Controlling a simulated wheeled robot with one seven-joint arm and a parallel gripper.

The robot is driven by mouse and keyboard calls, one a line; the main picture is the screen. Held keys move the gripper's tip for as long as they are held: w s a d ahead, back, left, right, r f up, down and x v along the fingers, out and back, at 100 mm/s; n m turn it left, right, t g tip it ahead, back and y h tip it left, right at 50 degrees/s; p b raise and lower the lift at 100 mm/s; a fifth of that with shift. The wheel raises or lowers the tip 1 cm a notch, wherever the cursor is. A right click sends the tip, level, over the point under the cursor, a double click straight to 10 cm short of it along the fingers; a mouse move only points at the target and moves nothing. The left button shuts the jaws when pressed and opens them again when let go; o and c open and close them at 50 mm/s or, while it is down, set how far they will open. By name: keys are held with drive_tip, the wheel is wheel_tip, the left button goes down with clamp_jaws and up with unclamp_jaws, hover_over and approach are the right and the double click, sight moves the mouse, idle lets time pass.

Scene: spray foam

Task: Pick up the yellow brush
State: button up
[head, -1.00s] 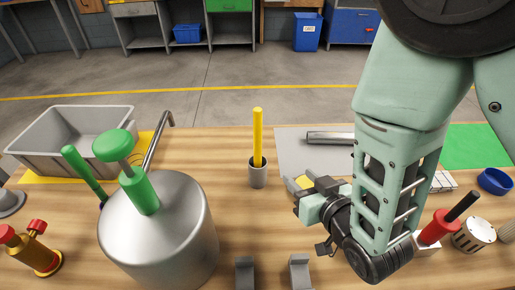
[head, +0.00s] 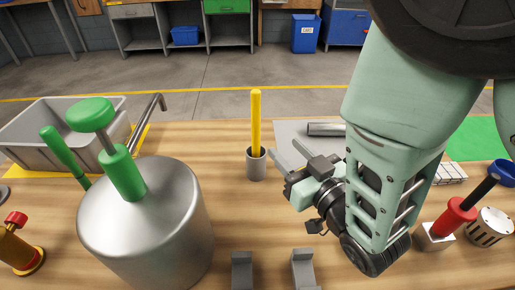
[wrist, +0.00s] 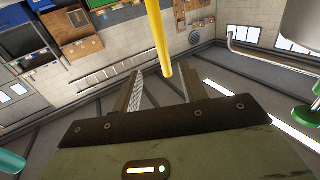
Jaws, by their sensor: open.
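The yellow brush (head: 256,120) stands upright in a small grey cup (head: 256,165) on the wooden table, its handle pointing up and its lower end hidden in the cup. My gripper (head: 284,162) is just right of the cup, with its fingers pointing left toward it. In the wrist view, the yellow handle (wrist: 158,38) shows beyond and between the two open fingers (wrist: 163,88). The fingers are apart and hold nothing. I cannot tell exactly how far the handle is from the fingertips.
A large metal sprayer tank (head: 150,225) with a green handle stands to the left. A grey bin (head: 40,150) is at the back left. Two grey brackets (head: 303,268) stand at the front. A red-handled tool (head: 455,215) is at the right.

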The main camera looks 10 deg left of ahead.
sight(258, 121)
drive_tip(key=b, duration=0.3)
drive_tip(key=shift+w+a+f, duration=0.15)
drive_tip(key=shift+w+f, duration=0.1)
drive_tip(key=shift+a+r+p+x, duration=0.15)
drive_tip(key=shift+p+x, duration=0.9)
drive_tip(key=shift+x, duration=2.1)
drive_tip(key=shift+a+r+p+x, duration=0.15)
drive_tip(key=shift+p+x, duration=0.85)
drive_tip(key=shift+x, duration=2.1)
drive_tip(key=shift+s+d, duration=0.1)
drive_tip(key=shift+s, duration=0.05)
clamp_jaws()
